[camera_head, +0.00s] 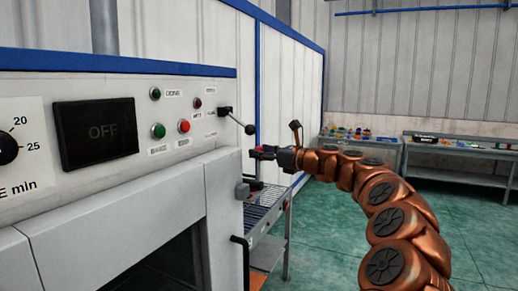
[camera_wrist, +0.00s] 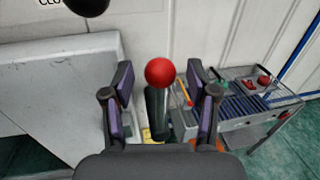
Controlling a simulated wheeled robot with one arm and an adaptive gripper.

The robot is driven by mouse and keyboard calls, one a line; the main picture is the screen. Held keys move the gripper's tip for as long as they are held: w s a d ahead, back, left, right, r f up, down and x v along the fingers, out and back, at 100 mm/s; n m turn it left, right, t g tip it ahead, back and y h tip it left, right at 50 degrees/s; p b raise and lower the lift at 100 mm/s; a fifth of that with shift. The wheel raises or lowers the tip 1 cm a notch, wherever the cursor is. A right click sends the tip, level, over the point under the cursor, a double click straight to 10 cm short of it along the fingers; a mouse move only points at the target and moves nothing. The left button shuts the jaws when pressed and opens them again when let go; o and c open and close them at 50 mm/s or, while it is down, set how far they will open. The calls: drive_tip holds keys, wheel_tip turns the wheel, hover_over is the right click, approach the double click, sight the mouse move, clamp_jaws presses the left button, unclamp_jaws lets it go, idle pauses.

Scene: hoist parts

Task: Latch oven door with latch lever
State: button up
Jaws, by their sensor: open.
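A lever with a red ball knob (camera_wrist: 160,72) and a dark shaft (camera_wrist: 156,112) stands in the middle of the wrist view, probably the latch lever. My gripper (camera_head: 258,153) is open beside the oven's right front corner. In the wrist view its two fingers are on either side of the red-knobbed lever, with gaps to both sides and no clear contact. In the head view my gripper hides most of this lever. The oven front (camera_head: 150,205) is pale grey above a dark opening (camera_head: 168,270); I cannot tell how the door stands.
A black ball-ended lever (camera_head: 249,129) sticks out of the control panel above my gripper; its ball also shows in the wrist view (camera_wrist: 88,5). A metal cart (camera_head: 270,205) stands behind the oven. Workbenches (camera_head: 460,145) stand at the back. Green floor is open at right.

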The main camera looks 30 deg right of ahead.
drive_tip(key=shift+x, duration=0.75)
drive_tip(key=shift+c, duration=0.2)
clamp_jaws()
